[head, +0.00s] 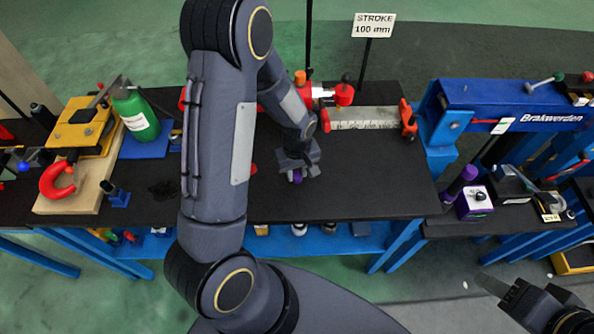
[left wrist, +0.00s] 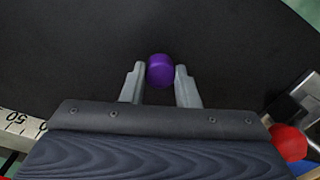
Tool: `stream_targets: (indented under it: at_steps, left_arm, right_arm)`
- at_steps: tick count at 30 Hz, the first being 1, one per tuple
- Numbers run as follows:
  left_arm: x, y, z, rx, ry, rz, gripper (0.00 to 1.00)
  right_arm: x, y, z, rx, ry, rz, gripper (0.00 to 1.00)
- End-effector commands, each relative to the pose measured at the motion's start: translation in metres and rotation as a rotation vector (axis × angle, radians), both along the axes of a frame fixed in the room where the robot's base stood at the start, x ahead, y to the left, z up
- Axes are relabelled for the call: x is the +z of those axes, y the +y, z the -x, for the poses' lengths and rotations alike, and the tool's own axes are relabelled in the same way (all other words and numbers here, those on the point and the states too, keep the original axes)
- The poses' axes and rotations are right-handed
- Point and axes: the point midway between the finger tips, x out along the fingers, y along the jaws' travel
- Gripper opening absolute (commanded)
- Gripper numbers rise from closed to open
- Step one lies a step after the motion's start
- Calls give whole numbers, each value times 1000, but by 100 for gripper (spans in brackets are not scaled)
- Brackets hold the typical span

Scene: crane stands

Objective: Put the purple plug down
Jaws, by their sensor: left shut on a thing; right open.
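The purple plug (left wrist: 160,71) is held between the fingertips of my left gripper (left wrist: 156,80) in the left wrist view, over the black table top (left wrist: 80,60). In the head view my left gripper (head: 297,174) is over the front middle of the black table. Only a bit of the purple plug (head: 297,177) shows there below the fingers. I cannot tell whether the plug touches the table. My right gripper (head: 492,286) is open and empty at the lower right, in front of the tables.
The bare table top (head: 370,185) is clear to the right. A ruler (head: 370,119) and red fittings (head: 408,120) lie behind. A green bottle (head: 137,115) and yellow clamp block (head: 82,122) stand at the left. A blue press beam (head: 490,108) rises at the right.

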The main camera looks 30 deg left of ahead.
Motion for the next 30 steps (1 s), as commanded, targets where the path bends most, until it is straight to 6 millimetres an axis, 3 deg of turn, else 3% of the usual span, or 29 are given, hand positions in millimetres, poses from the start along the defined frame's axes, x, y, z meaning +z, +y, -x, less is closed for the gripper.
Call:
stream_targets:
  at_steps: [13, 14, 18, 30]
  left_arm:
    - [-9, 0, 0, 0, -2, 1, 0]
    - [-7, 0, 0, 0, -2, 1, 32]
    - [-7, 0, 0, 0, -2, 1, 50]
    - [2, 0, -1, 0, -5, 0, 50]
  right_arm:
    - [-5, 0, 0, 0, 0, 0, 50]
    - [-4, 0, 0, 0, 0, 0, 50]
    - [-3, 0, 0, 0, 0, 0, 50]
    - [1, 0, 0, 0, 0, 0, 50]
